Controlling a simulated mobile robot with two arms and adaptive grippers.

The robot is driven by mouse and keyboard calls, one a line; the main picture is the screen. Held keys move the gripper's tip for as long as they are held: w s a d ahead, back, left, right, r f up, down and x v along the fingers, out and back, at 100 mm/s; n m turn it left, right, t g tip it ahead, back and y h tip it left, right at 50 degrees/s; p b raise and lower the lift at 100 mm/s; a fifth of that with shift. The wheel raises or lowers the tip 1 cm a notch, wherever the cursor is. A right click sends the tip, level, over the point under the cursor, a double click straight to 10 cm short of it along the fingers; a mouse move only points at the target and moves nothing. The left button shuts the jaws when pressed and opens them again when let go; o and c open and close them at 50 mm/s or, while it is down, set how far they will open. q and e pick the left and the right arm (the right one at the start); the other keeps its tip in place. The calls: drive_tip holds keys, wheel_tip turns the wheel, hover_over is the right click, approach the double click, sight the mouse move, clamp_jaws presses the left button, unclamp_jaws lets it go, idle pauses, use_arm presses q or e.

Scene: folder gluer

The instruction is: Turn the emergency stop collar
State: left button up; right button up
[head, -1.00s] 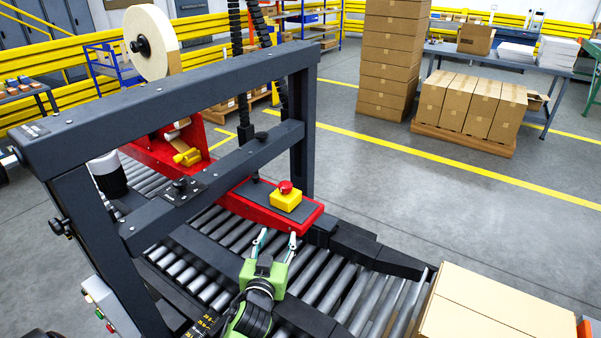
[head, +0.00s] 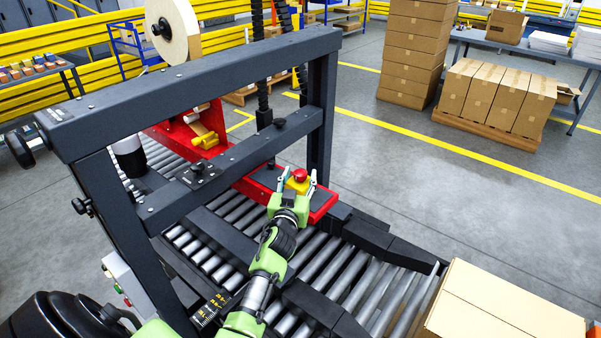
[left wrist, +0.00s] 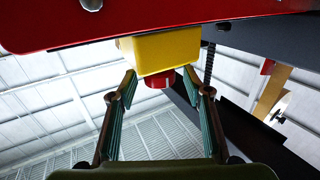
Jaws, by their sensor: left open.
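The emergency stop is a red mushroom collar (head: 300,175) on a yellow box (head: 297,186), set on the red end of the machine's housing. In the left wrist view the red collar (left wrist: 159,79) hangs below the yellow box (left wrist: 167,50) in the picture, between and just beyond the fingertips. My left gripper (head: 298,179) is open, with one finger on each side of the button in the head view. In the left wrist view its fingers (left wrist: 160,82) are spread, and no clear contact with the collar shows. My right gripper is not in view.
A dark frame with a crossbar (head: 235,148) stands left of the button. The red housing (head: 322,205) lies beneath the button box. Rollers (head: 345,285) run below my arm. A carton (head: 500,305) sits at the lower right.

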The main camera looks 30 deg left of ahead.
use_arm(q)
drive_tip(key=shift+x, duration=0.9)
